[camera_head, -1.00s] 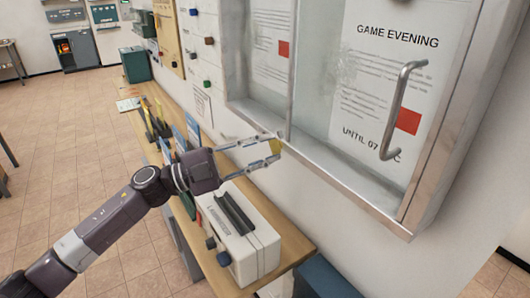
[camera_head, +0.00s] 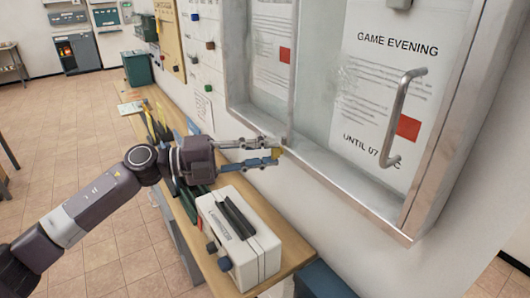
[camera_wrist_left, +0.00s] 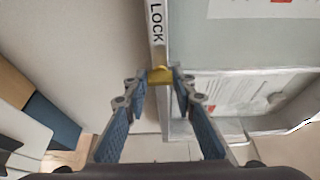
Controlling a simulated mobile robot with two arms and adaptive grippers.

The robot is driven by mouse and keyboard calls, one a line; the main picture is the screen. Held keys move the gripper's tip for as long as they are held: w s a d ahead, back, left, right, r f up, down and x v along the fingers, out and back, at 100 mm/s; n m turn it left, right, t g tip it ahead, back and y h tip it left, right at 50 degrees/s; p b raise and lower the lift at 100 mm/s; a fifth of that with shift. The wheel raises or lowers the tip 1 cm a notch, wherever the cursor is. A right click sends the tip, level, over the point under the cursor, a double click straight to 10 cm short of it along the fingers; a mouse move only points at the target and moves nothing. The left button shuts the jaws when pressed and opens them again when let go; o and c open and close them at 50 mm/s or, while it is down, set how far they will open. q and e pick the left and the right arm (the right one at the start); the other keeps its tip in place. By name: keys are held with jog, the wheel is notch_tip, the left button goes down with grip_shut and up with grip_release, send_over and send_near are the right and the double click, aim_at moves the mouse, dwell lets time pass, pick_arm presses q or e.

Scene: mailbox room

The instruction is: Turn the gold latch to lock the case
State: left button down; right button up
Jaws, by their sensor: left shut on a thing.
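The case is a metal-framed glass notice case (camera_head: 340,175) on the wall, with its doors closed. The small gold latch (camera_wrist_left: 160,75) sits on its lower frame, below the black word LOCK in the left wrist view; in the head view it shows as a yellow bit (camera_head: 276,153) at my fingertips. My left gripper (camera_head: 272,155) is shut on the latch, with one fingertip on each side of it. The fingers (camera_wrist_left: 159,88) hide part of the latch. My right gripper is in neither view.
A curved door handle (camera_head: 398,118) sticks out on the right of the case. Below my gripper, a white box (camera_head: 255,250) with a dark handle stands on a wooden shelf (camera_head: 290,255), beside several upright folders. Tiled floor lies open at left.

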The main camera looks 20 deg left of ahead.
pick_arm(q)
jog(key=shift+f, duration=0.1)
jog(key=c, duration=1.6)
grip_release()
jog(key=v, duration=1.2)
